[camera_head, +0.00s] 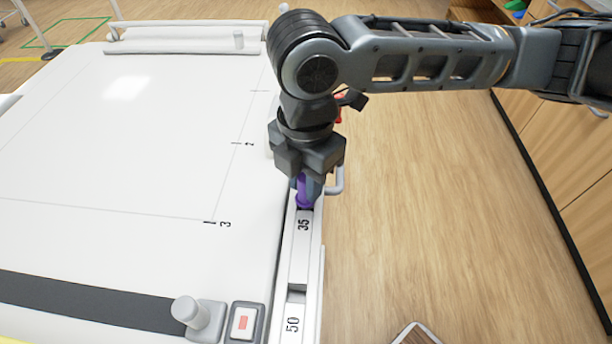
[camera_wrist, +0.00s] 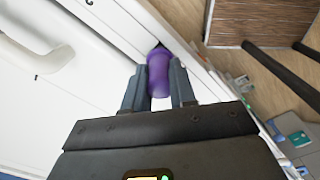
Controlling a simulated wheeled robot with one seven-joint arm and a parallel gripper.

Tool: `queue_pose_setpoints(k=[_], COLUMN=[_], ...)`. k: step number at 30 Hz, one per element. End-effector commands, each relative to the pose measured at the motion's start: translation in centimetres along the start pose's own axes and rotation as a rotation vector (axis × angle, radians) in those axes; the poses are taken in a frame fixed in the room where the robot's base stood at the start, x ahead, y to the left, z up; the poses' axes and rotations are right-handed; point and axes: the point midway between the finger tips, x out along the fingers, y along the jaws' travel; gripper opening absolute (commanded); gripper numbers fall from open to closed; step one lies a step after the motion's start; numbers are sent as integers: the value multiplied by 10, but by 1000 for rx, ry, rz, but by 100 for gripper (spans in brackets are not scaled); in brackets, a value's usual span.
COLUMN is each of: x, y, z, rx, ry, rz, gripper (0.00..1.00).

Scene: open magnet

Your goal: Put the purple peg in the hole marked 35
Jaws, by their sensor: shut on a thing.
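The purple peg (camera_head: 304,197) is between the fingers of my gripper (camera_head: 306,188), which is shut on it. It points down at the narrow rail (camera_head: 297,258) along the table's right edge, just beyond the printed label 35 (camera_head: 303,224). In the wrist view the peg (camera_wrist: 159,72) sits between the two fingers (camera_wrist: 158,68), with its far end at a small dark spot on the rail. The hole marked 35 is mostly hidden by the peg and fingers. I cannot tell whether the peg's tip is inside it or just above it.
A label 50 (camera_head: 292,324) is on the nearer rail. A grey knob (camera_head: 189,311) and a switch with a red mark (camera_head: 243,322) stand near the front of the white table (camera_head: 130,150). A white handle (camera_head: 336,180) is beside my gripper. Open floor lies to the right.

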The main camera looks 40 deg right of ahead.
Motion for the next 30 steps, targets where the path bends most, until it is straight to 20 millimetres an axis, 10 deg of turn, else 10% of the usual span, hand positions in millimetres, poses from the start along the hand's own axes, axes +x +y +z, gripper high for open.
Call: queue_pose_setpoints(k=[20,21,30], x=[10,10,10], y=[0,0,0], z=[0,0,0], rx=[0,0,0], ry=[0,0,0], rz=[0,0,0], gripper=[0,28,55])
